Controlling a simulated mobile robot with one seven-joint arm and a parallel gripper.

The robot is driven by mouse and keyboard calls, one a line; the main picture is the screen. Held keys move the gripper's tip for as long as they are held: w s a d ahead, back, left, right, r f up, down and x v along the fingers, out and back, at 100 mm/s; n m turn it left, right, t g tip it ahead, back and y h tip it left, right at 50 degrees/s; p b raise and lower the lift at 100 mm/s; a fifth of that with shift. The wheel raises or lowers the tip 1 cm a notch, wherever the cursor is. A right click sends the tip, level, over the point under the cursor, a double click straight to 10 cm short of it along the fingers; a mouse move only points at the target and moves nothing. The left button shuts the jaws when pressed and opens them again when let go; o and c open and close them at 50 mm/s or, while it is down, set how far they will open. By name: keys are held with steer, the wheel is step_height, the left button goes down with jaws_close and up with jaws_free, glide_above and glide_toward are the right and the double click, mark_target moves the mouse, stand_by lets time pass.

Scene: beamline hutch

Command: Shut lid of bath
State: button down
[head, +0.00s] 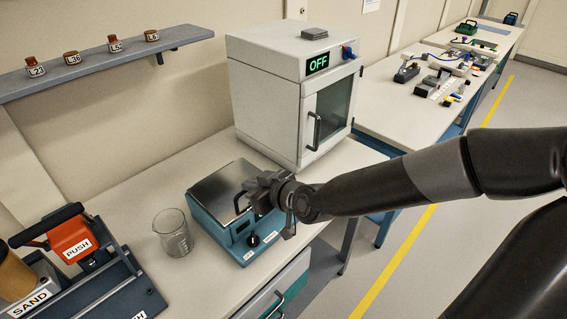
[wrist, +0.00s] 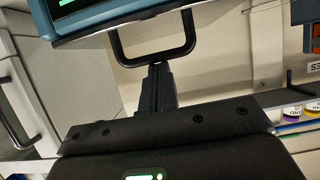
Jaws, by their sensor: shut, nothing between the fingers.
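The bath (head: 217,229) is a teal box with a dark knob on its front, standing on the bench. Its grey metal lid (head: 222,186) lies flat or almost flat over the top; I see no clear gap, but my gripper hides part of the front edge. A black lid handle (head: 239,202) shows beside my gripper (head: 258,190). In the wrist view the U-shaped handle (wrist: 190,38) is just beyond the closed fingers of my gripper (wrist: 157,75). The fingertips are at its crossbar, not around it; I cannot tell whether they touch.
A glass beaker (head: 174,235) stands close left of the bath. A white oven (head: 290,90) marked OFF stands behind it. A sand station (head: 90,270) with an orange PUSH part is at the left. A wall shelf (head: 100,65) holds several small bottles.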

step_height(320, 180, up, 4)
steer(key=shift+w+f, duration=0.1)
steer(key=shift+f, duration=0.05)
steer(key=s+d+r, duration=0.1)
steer(key=d+r, duration=0.6)
steer(key=d, duration=0.4)
steer(key=s+f+g+h, duration=0.1)
steer(key=f+g, duration=0.1)
steer(key=f, duration=0.4)
steer(key=s+f+g+h, duration=0.1)
steer(key=f+h, duration=0.1)
steer(key=f, duration=0.4)
steer(key=s+a+f+m+g+h, duration=0.1)
steer(key=f+g, duration=0.1)
steer(key=f, duration=0.5)
steer(key=shift+s+a+g+h, duration=0.1)
steer(key=shift+g+h, duration=0.2)
steer(key=s+d+m+g+h, duration=0.1)
steer(key=s+d+m+h, duration=0.25)
steer(key=d+h, duration=0.3)
steer(key=s+d+r+m+t+y, duration=0.1)
steer(key=s+d+r+m, duration=0.1)
steer(key=s+r, duration=0.4)
steer(key=s+d+r+m+t, duration=0.2)
steer(key=s+r, duration=0.3)
steer(key=r, duration=0.6)
steer(key=shift+s+d+m+y, duration=0.35)
steer(key=shift+s+d, duration=0.05)
steer(key=shift+d, duration=0.15)
